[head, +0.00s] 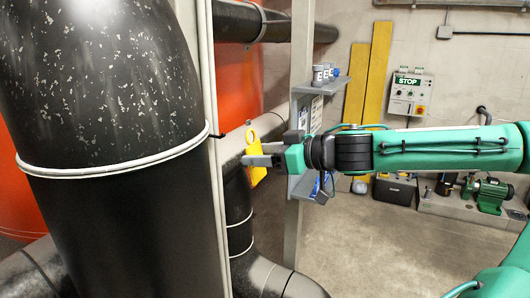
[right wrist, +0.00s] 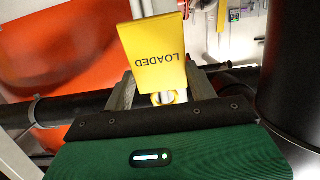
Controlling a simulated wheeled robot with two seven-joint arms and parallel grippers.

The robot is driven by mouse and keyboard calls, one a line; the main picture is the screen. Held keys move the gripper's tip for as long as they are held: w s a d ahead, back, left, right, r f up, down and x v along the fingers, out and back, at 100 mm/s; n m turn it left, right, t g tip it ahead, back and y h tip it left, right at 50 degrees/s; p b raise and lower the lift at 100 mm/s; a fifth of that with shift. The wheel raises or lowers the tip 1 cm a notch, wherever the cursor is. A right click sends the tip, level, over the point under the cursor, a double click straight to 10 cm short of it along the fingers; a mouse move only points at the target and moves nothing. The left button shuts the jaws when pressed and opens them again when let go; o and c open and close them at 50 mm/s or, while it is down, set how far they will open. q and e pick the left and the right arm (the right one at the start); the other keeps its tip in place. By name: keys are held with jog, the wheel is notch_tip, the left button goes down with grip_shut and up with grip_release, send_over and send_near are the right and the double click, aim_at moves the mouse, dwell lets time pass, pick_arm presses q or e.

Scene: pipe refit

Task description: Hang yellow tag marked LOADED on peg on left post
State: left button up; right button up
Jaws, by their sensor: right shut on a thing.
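A yellow tag (head: 256,172) hangs from my right gripper (head: 265,153), which is shut on it. In the right wrist view the tag (right wrist: 163,56) reads LOADED upside down and stands out between the fingers (right wrist: 163,88). The left post (head: 215,190) is a pale upright beside the big black pipe. A short dark peg (head: 219,136) sticks out of it at about the height of the tag's top. The tag is right of the peg; a gap shows between them in the head view, but depth is hard to judge. My left gripper is not in view.
The big black pipe (head: 115,210) fills the left side. A second post (head: 301,60) with shelves (head: 322,85) stands just behind my right gripper. Thinner dark pipes (head: 236,200) run behind the left post. A STOP panel (head: 409,92) is on the back wall.

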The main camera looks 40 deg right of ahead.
aim_at(255, 152)
jog(key=shift+w+a, duration=0.3)
jog(key=shift+w, duration=0.3)
jog(key=shift+p+x, duration=0.95)
jog(key=shift+p, duration=0.1)
jog(key=w+p, duration=0.1)
jog(key=p, duration=0.1)
jog(key=w+p, duration=0.1)
jog(key=p, duration=0.1)
jog(key=shift+a+r, duration=0.1)
jog(key=shift+a, duration=0.3)
jog(key=shift+w+a+f, duration=0.1)
jog(key=shift+w+f, duration=0.15)
jog(key=shift+w, duration=0.1)
jog(key=shift+w+a+p, duration=0.2)
jog(key=shift+w+p, duration=0.25)
jog(key=shift+w, duration=0.05)
jog(key=shift+f+b+x, duration=0.2)
jog(key=shift+b+x, duration=0.6)
jog(key=shift+b, duration=1.1)
jog(key=shift+f+b+x, duration=0.15)
jog(key=shift+b+x, duration=0.7)
jog(key=shift+b, duration=1)
